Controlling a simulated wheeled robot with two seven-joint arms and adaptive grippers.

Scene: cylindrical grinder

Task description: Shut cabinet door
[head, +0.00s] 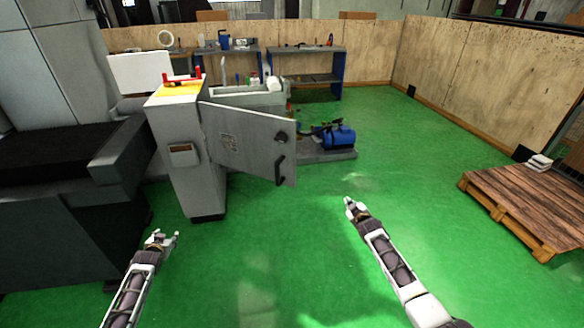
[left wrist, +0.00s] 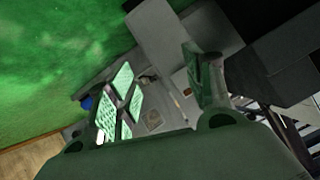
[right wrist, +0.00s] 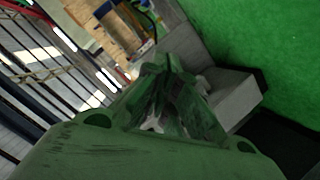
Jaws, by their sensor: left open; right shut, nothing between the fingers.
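The grey cabinet (head: 190,150) stands left of centre in the head view, with a yellow top. Its door (head: 245,140) is swung open toward the right. A black handle (head: 280,168) sits near the door's free edge, with a dark latch above it. My left gripper (head: 161,238) is open and empty, low in front of the cabinet and apart from it. In the left wrist view its fingers (left wrist: 155,95) stand wide apart. My right gripper (head: 350,202) is shut and empty, right of the door and apart from it; its fingers meet in the right wrist view (right wrist: 162,65).
A dark grey machine (head: 70,165) fills the left side. A blue motor unit (head: 338,136) sits on a low base behind the door. Workbenches (head: 305,65) line the back wall. A wooden pallet (head: 525,205) lies at the right. The green floor in the middle is clear.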

